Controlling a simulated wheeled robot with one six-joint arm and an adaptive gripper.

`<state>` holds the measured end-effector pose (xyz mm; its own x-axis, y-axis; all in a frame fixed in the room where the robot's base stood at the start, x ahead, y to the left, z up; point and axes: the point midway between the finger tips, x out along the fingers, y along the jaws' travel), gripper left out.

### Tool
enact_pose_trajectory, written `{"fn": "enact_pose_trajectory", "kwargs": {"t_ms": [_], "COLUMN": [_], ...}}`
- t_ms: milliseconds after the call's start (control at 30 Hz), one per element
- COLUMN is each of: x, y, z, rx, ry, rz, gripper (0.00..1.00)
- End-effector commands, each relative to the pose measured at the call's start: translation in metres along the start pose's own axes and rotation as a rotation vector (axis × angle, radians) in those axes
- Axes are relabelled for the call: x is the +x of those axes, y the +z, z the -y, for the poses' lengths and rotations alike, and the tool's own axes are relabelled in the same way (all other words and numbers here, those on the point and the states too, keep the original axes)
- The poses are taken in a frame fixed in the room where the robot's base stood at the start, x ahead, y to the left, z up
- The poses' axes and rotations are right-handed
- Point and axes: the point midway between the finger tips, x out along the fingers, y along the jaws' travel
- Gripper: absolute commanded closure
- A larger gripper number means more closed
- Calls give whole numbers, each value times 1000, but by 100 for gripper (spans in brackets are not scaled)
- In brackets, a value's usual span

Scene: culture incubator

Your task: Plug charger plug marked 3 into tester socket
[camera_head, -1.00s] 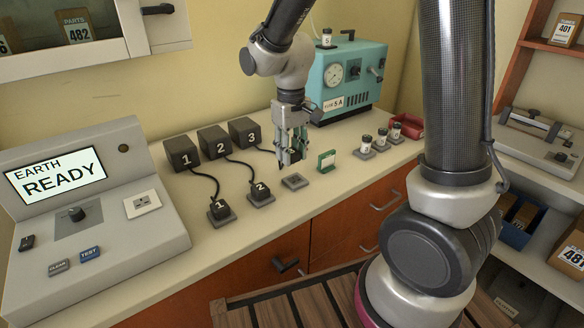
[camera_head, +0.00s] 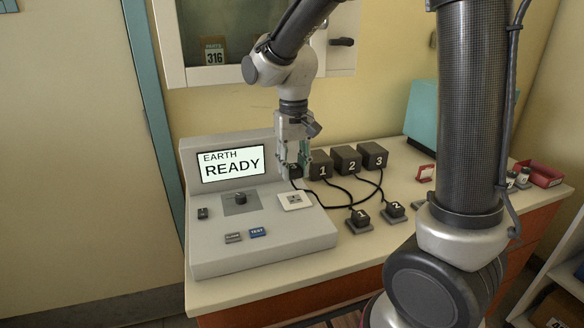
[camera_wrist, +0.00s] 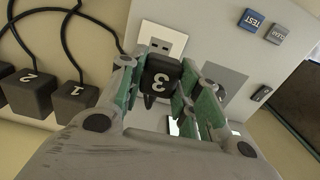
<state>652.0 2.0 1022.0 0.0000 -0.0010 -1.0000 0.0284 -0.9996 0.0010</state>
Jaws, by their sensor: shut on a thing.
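My gripper (camera_head: 293,163) is shut on a black plug (camera_wrist: 160,79), whose face shows a 3 in the wrist view. In the head view the gripper hangs just above and behind the tester socket (camera_head: 295,199), a white square plate on the grey tester (camera_head: 262,262). In the wrist view the socket (camera_wrist: 163,40) lies just beyond the plug, and the plug looks apart from it. The tester screen (camera_head: 231,162) reads EARTH READY. The charger block marked 3 (camera_head: 373,155) stands at the right of the row, with a black cord running toward the gripper.
Charger blocks 1 (camera_head: 321,165) and 2 (camera_head: 346,160) stand right of the gripper. Plugs 1 (camera_head: 360,217) and 2 (camera_head: 394,209) rest on grey pads in front. Cords cross the counter between them. A TEST button (camera_head: 258,232) and a knob (camera_head: 240,198) are on the tester.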

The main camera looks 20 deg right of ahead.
Motion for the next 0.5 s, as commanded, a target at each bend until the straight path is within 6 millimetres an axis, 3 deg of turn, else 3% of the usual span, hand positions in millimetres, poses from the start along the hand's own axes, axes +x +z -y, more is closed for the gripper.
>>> {"fn": "enact_pose_trajectory", "kwargs": {"t_ms": [500], "x": [4], "y": [2], "z": [-1], "rx": [29], "ry": [1], "rz": [2], "gripper": [100]}}
